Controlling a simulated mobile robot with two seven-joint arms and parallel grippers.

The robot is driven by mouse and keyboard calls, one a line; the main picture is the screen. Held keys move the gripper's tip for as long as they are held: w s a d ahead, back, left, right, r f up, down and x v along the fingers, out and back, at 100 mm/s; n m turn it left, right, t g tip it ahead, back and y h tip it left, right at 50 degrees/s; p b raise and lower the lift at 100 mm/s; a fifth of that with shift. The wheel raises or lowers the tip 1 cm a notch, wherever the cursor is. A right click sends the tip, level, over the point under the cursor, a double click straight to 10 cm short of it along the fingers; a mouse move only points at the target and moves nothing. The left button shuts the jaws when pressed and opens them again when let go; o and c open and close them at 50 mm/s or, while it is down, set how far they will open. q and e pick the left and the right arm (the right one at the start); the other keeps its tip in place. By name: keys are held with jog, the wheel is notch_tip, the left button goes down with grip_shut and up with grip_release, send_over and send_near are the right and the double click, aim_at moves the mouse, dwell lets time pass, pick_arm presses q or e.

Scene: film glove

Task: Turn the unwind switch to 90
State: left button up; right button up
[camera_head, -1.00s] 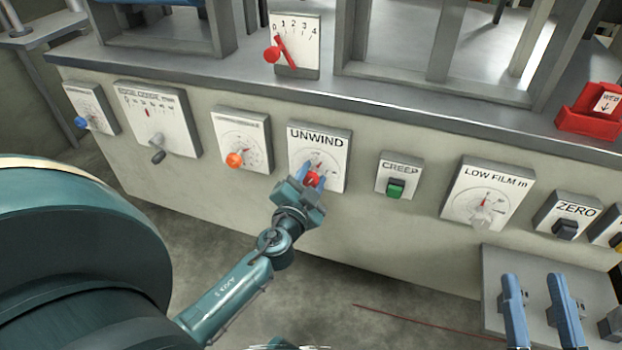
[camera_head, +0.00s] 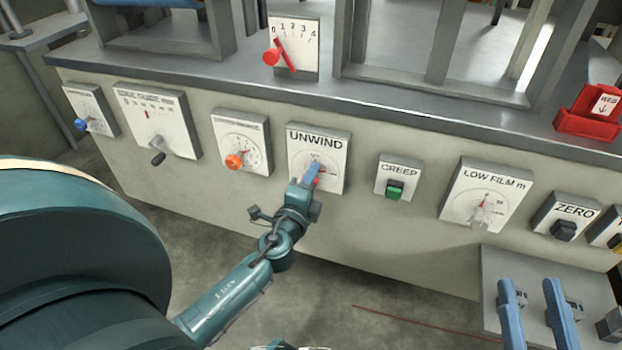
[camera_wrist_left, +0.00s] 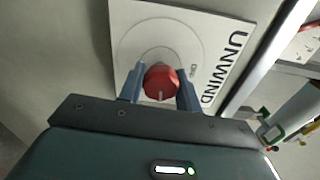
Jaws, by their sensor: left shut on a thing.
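The unwind switch is a white panel (camera_head: 334,146) labelled UNWIND on the front of the grey machine, with a round dial. Its red knob (camera_wrist_left: 160,81) sits between the two blue fingers of my left gripper (camera_wrist_left: 160,90) in the left wrist view, a pale pointer mark on it facing the gripper. My left gripper (camera_head: 311,174) is shut on the knob, and its fingers hide most of the knob and part of the dial in the head view. The dial numbers are too small to read.
The orange-knob panel (camera_head: 240,136) is left of the unwind panel and the CREEP panel with a green switch (camera_head: 395,190) is right. The LOW FILM panel (camera_head: 485,195) is further right. The ledge with a 0-4 lever gauge (camera_head: 294,45) lies above.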

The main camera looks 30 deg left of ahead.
pick_arm(q)
jog(key=shift+a+r+m, duration=0.1)
jog(key=shift+m, duration=0.6)
jog(key=o, duration=1)
jog(key=shift+c, duration=0.2)
